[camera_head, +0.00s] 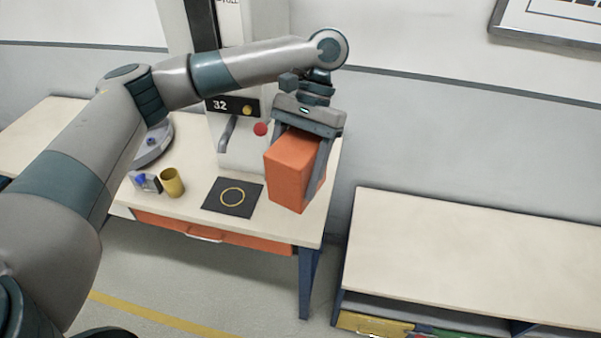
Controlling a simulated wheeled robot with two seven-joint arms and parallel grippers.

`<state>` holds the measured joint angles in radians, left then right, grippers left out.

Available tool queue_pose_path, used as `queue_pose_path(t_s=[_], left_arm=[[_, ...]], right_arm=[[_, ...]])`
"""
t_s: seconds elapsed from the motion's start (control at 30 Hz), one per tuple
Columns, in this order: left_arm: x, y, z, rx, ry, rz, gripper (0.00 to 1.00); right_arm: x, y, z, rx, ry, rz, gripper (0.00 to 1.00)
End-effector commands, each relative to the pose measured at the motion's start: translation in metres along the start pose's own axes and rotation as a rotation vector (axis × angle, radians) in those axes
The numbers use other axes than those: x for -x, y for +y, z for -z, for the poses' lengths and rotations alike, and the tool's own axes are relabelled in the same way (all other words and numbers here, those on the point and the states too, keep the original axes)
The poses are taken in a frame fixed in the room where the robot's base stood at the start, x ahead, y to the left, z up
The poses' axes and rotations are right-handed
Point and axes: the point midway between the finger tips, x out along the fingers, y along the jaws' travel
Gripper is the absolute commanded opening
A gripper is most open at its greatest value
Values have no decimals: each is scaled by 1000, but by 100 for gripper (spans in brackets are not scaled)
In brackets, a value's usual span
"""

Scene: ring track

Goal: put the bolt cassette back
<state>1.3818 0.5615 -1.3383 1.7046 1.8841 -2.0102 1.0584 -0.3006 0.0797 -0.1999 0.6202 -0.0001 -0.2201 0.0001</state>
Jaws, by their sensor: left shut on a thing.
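An orange box-shaped cassette (287,172) shows in the head view near the right end of the workbench. My left gripper (303,160) points down and is shut on it, with one finger visible along its right side. The cassette is slightly tilted in the picture. I cannot tell whether its bottom touches the bench top or hangs just above it. The far finger is hidden behind the cassette. My right gripper is not in view.
The workbench (290,228) carries a black mat with a yellow ring (217,209), a yellow cup (172,183) and a machine marked 32 (238,150). A red knob (260,129) is close left of the cassette. A lower shelf unit (450,240) with a bare top stands right, past a gap.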

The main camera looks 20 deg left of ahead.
Motion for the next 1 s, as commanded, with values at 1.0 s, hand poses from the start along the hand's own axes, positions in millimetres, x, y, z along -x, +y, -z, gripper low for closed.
queue_pose_path(t_s=[1.0], left_arm=[[-104,-26,54,166,2,-95,32]], right_arm=[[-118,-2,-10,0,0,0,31]])
